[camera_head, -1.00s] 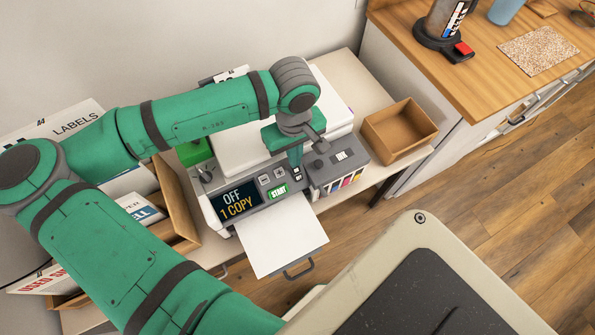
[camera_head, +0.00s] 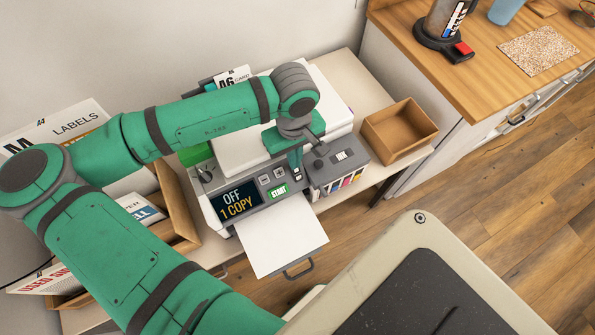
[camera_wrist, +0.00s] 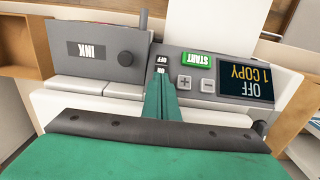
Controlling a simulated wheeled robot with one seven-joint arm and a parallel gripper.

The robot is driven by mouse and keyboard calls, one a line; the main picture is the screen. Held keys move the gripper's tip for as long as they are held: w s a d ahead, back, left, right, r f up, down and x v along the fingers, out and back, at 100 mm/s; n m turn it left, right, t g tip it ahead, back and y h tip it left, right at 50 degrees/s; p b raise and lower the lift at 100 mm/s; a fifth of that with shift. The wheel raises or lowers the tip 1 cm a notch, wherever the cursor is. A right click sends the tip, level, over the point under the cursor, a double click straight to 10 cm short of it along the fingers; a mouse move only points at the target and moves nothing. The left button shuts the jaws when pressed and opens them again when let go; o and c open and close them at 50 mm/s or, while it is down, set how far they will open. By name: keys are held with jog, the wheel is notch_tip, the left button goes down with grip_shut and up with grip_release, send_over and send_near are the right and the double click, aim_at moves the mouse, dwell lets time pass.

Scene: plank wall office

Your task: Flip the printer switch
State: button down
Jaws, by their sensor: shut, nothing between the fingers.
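The printer (camera_head: 266,206) is white and grey, with a sheet of paper (camera_head: 282,236) sticking out of its front. Its display (camera_head: 238,200) reads "OFF 1 COPY" and also shows upside down in the wrist view (camera_wrist: 245,80). The small dark switch (camera_wrist: 161,67), marked ON and OFF, sits between the plus button and the ink section. My gripper (camera_head: 296,163) is shut and empty, its fingers pointing down at the switch. In the wrist view the fingertips (camera_wrist: 161,80) cover part of the switch. I cannot tell whether they touch it.
A green START button (camera_head: 278,191) is left of the switch. The ink section (camera_head: 338,175) is on its right. An open brown box (camera_head: 400,130) stands right of the printer, and label boxes (camera_head: 75,125) stand left. A wooden counter (camera_head: 490,75) is at the upper right.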

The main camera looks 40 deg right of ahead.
notch_tip(320, 180, up, 7)
dwell(1.1)
dwell(0.5)
